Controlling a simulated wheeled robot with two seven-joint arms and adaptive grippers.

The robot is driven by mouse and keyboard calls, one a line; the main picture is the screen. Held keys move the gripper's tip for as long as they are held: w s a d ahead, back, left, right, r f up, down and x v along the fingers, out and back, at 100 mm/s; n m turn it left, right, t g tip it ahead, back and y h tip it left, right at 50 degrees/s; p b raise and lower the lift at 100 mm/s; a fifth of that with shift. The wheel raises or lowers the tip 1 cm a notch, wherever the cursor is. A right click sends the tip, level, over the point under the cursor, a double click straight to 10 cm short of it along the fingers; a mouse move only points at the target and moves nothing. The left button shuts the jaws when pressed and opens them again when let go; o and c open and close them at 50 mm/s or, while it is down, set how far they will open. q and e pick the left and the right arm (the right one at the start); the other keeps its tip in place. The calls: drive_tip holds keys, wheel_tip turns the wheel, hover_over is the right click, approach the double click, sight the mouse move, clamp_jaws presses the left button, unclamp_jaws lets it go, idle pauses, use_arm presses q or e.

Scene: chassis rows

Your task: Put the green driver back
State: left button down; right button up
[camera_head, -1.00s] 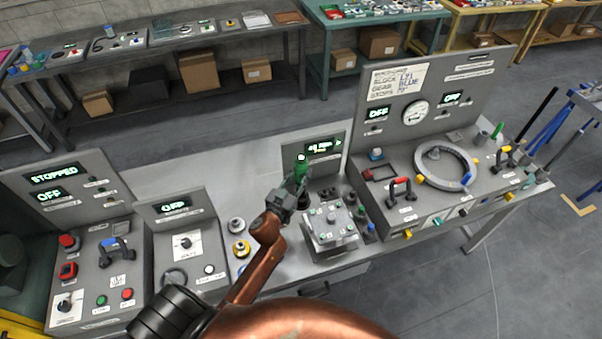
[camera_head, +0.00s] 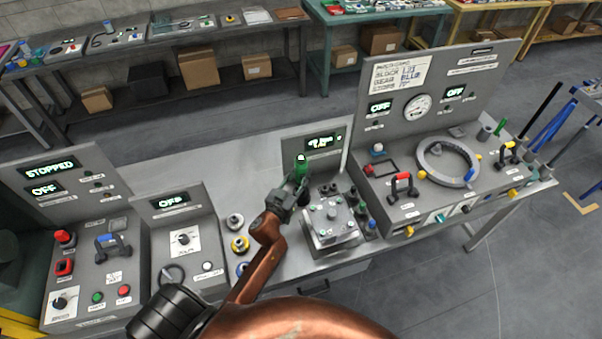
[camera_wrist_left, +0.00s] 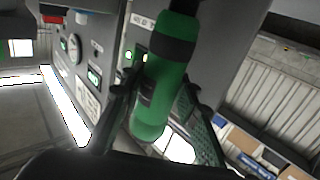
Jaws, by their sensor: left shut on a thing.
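The green driver (camera_head: 301,168) is held upright in my left gripper (camera_head: 290,194), above the bench just left of the small station with the metal block. In the left wrist view the driver (camera_wrist_left: 165,85) shows a green body with a black band, between the two dark fingers of the left gripper (camera_wrist_left: 160,110). The fingers are closed on it. The driver's lower end is hidden by the gripper in the head view. My right gripper is not in view.
The small station (camera_head: 332,222) has a metal block, and several coloured pieces stand at its right side. A large panel (camera_head: 430,90) with a ring is at the right. Two control boxes, one reading STOPPED (camera_head: 50,168), stand at the left. Bare bench (camera_head: 240,150) lies behind the gripper.

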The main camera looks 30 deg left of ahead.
sight(298, 182)
use_arm(q)
drive_tip(key=shift+f+b, duration=0.6)
drive_tip(key=shift+f, duration=0.2)
drive_tip(key=shift+f+b, duration=0.4)
drive_tip(key=shift+f, duration=0.15)
drive_tip(key=c, duration=1.7)
unclamp_jaws()
drive_tip(key=o, duration=0.3)
drive_tip(key=shift+f, duration=0.15)
drive_tip(key=shift+s, duration=0.1)
drive_tip(key=s+d, duration=0.1)
drive_tip(key=s, duration=1)
drive_tip(key=shift+s, duration=0.35)
